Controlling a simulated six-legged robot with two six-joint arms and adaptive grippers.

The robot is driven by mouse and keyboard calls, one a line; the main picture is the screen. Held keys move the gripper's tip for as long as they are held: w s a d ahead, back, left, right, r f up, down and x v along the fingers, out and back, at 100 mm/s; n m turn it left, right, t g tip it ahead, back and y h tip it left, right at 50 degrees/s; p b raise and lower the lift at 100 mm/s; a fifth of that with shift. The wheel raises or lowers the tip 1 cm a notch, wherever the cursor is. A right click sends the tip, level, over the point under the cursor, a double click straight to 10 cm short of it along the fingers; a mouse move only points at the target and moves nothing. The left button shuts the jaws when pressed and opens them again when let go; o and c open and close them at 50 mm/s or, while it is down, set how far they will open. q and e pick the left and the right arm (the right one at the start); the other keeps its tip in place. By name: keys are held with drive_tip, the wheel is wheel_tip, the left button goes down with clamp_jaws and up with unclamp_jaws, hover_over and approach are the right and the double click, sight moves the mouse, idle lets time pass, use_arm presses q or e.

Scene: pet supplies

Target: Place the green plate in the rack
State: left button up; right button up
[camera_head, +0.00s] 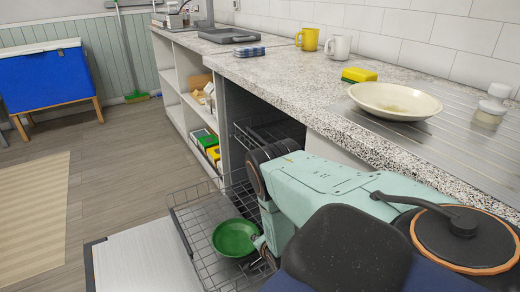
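The green plate (234,238), round and deep like a shallow bowl, is at the wire rack (186,214) low in front of the counter. It looks roughly level, over or on the rack's wires; I cannot tell whether it rests on them. My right arm reaches down from the right, and the end of my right gripper (262,244) is at the plate's right edge. My arm hides most of that gripper, so its fingers and any hold on the plate are unclear. My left gripper is out of view.
The open dishwasher door (140,265) lies left of the rack, and an upper rack (262,132) shows inside. The counter (290,80) above holds a cream plate (395,100), a sponge (358,75) and mugs (308,40).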

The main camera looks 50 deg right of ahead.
drive_tip(key=s+a+r+n+g+y, duration=0.1)
drive_tip(key=s+a+n+g+y, duration=0.1)
drive_tip(key=s+a+n, duration=0.6)
drive_tip(key=s+a+r+n+g+y, duration=0.15)
drive_tip(key=s+a, duration=0.25)
drive_tip(key=a, duration=0.7)
drive_tip(key=s+a+r+n+g, duration=0.2)
drive_tip(key=s+a+r+n, duration=0.1)
drive_tip(key=s, duration=0.4)
drive_tip(key=s+a+r+n+g, duration=0.3)
drive_tip(key=s+r+n, duration=0.3)
drive_tip(key=s, duration=0.2)
drive_tip(key=shift+a+y, duration=0.35)
drive_tip(key=shift+s, duration=0.15)
